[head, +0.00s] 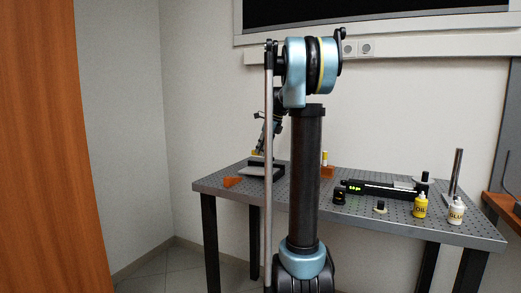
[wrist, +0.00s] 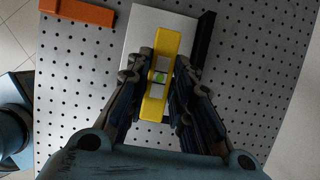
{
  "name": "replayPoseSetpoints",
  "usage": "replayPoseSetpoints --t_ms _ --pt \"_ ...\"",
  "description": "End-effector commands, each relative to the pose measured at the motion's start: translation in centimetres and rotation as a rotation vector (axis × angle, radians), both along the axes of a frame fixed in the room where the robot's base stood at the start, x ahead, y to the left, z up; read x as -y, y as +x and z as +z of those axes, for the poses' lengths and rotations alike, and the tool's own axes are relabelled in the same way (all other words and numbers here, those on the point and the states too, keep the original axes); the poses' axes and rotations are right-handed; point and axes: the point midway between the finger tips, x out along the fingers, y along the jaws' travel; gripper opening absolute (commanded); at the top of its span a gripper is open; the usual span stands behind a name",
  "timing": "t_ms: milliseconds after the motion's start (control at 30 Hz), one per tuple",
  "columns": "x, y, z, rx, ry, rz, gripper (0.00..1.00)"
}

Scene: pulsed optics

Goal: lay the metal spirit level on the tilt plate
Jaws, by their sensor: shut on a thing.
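The spirit level (wrist: 172,44) is a yellow bar with a green vial and grey patches at its middle. My gripper (wrist: 161,78) is shut on it around the middle, one finger on each side. The pale grey tilt plate (wrist: 143,22) lies below the level, with a black bar along its right side. The level's length runs along the plate; I cannot tell whether it touches it. In the head view, my gripper (head: 263,144) points down over the tilt plate (head: 266,172) at the table's left, and only a little yellow shows there.
An orange block (wrist: 78,11) lies left of the plate. The perforated table (head: 350,207) also holds a black device (head: 385,190), a yellow oil bottle (head: 420,206), a white glue bottle (head: 456,211) and a metal post (head: 456,172) at the right. Bare table surrounds the plate's near side.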

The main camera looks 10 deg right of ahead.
Motion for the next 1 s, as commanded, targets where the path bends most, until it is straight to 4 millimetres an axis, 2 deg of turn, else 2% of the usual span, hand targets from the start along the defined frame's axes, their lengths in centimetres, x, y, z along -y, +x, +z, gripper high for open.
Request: replayPoseSetpoints --t_ms 133,267,800,1000 --pt "-1.0 0.7 0.9 -0.001 0.001 0.002 0.00" --pt "-1.0 0.7 0.8 -0.001 0.001 -0.001 0.00" --pt "-0.8 0.7 -2.8 -0.001 0.001 -0.001 0.00" --pt "-0.8 0.6 -3.3 -0.001 0.001 -0.001 0.00"
